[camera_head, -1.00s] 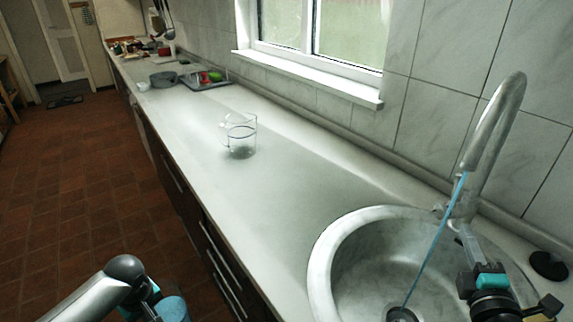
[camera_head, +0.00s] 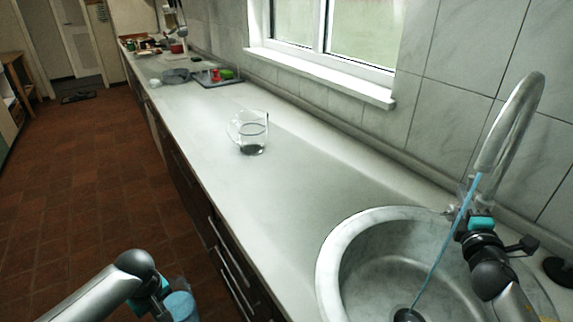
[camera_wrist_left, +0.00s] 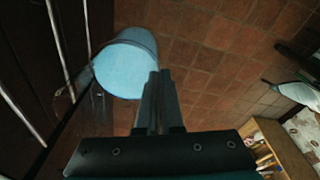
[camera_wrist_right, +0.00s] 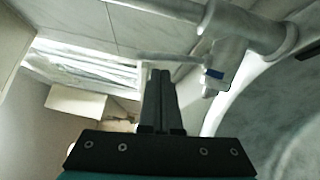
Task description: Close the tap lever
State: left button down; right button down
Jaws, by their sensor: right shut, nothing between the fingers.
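The metal tap (camera_head: 512,120) curves over the sink, and a blue stream of water (camera_head: 443,252) runs from its spout into the drain.
The round sink (camera_head: 345,240) is at the lower right. A clear glass jug (camera_head: 252,133) stands on the counter, with free counter around it. A tray (camera_head: 222,82) and a grey pot (camera_head: 176,76) are farther back. A black round thing (camera_head: 558,270) lies right of the sink.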

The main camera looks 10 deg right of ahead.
pick_arm(q)
jog(key=shift+w+r, duration=0.1)
jog(key=shift+w, duration=0.05)
pick_arm(e)
jog(key=shift+w+d, duration=0.1)
jog(key=shift+w, duration=0.1)
pick_arm(q)
jog(key=shift+r, duration=0.1)
notch_tip(320, 180, up, 2)
jog(key=shift+r+p, duration=0.1)
jog(key=shift+p, duration=1.05)
jog(key=shift+r+p, duration=0.25)
jog(key=shift+p, duration=0.1)
pick_arm(e)
jog(key=shift+s+d+r+m, duration=0.1)
jog(key=shift+d+r+m, duration=0.1)
jog(key=shift+d+m, duration=0.3)
jog(key=shift+s+d+r+m, duration=0.15)
jog(key=shift+d+m, duration=0.1)
jog(key=shift+m, duration=0.35)
jog(key=shift+f, duration=0.1)
